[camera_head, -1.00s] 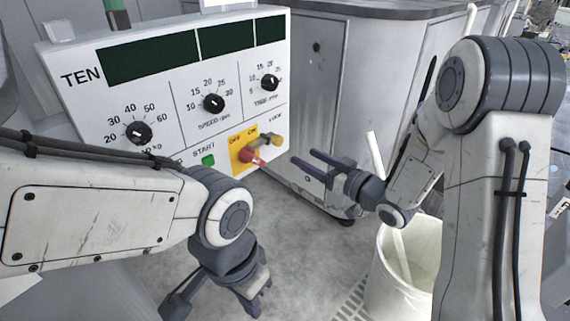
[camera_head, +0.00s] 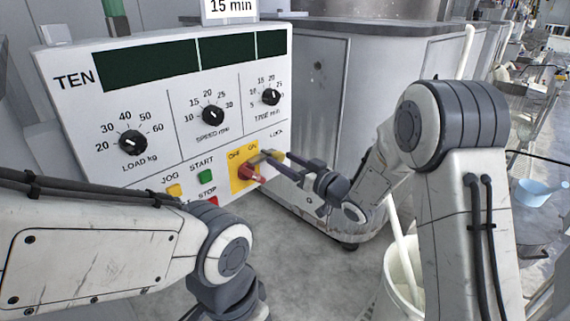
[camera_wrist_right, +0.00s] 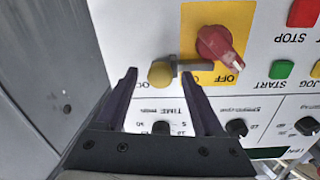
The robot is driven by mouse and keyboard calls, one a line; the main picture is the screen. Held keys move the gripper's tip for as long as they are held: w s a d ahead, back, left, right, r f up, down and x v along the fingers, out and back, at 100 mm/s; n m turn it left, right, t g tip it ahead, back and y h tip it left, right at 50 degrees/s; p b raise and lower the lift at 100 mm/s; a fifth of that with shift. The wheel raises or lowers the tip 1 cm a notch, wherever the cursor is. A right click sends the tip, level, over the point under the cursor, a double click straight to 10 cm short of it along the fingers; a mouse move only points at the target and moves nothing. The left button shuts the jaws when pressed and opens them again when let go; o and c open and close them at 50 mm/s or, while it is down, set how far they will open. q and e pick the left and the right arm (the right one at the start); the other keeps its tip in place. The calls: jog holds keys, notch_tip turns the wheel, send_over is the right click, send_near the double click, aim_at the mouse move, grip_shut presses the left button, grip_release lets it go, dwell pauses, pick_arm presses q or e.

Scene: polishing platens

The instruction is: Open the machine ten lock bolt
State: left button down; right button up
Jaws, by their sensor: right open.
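The machine ten panel (camera_head: 75,115) is a white box marked TEN, with a LOCK label at its lower right. The lock bolt (camera_head: 262,157) is a short grey bar with a yellow knob; it also shows in the wrist view (camera_wrist_right: 192,67). Its bar reaches over the yellow plate, close to the red switch handle (camera_wrist_right: 222,48), which also shows in the head view (camera_head: 250,173). My right gripper (camera_head: 279,160) is open at the bolt. In the wrist view its fingertips (camera_wrist_right: 160,78) lie either side of the yellow knob; contact cannot be told. My left gripper (camera_head: 232,303) is mostly cut off at the bottom edge.
Load, speed and time knobs sit above the switch. The green START button (camera_head: 206,177) and red STOP button are left of it. A grey cabinet (camera_head: 310,110) stands behind my right gripper. A white bucket (camera_head: 400,285) stands on the floor at lower right.

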grip_shut()
dwell(1.4)
